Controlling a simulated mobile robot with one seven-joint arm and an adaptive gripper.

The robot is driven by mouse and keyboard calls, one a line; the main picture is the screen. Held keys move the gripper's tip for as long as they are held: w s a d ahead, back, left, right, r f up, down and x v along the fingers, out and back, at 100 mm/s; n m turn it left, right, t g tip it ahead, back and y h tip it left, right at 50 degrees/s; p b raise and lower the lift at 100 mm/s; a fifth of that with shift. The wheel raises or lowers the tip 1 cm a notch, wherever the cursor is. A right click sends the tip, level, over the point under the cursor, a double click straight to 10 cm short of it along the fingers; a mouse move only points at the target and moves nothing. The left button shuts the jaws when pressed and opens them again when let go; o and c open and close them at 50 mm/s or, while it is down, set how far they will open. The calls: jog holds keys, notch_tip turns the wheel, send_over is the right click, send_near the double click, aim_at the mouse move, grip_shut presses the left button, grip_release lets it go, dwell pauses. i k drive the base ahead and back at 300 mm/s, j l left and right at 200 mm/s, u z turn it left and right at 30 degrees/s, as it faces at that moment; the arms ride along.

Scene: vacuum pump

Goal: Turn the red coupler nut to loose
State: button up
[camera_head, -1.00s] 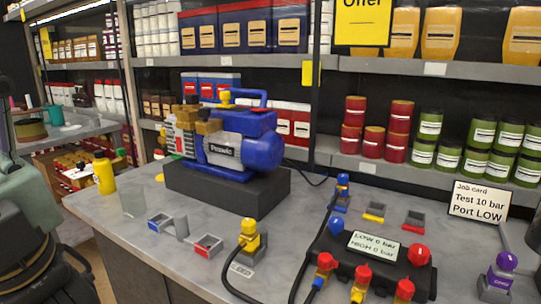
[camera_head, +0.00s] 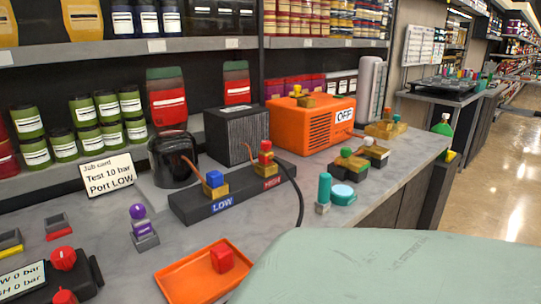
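A red coupler nut (camera_head: 265,146) appears to be the red top of the brass fitting at the port marked HIGH. It stands on the right end of a dark block (camera_head: 235,193). A blue-topped brass coupler (camera_head: 214,180) stands at the port marked LOW on the same block. The red part is too small to tell whether it is tight or loose. My gripper is not in view. A pale green surface, likely a link of my arm (camera_head: 370,270), fills the lower right.
An orange tray (camera_head: 196,281) with a red cube (camera_head: 222,259) lies at the front. A purple-knobbed piece (camera_head: 142,229) and a job card (camera_head: 106,174) reading "Test 10 bar, Port LOW" stand left. An orange machine marked OFF (camera_head: 300,125) stands behind. A dark hose crosses beside the block.

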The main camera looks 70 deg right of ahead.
aim_at(265, 145)
jog(key=z, duration=2)
jog(key=k+j+u, duration=0.4)
jog(key=i, duration=0.3)
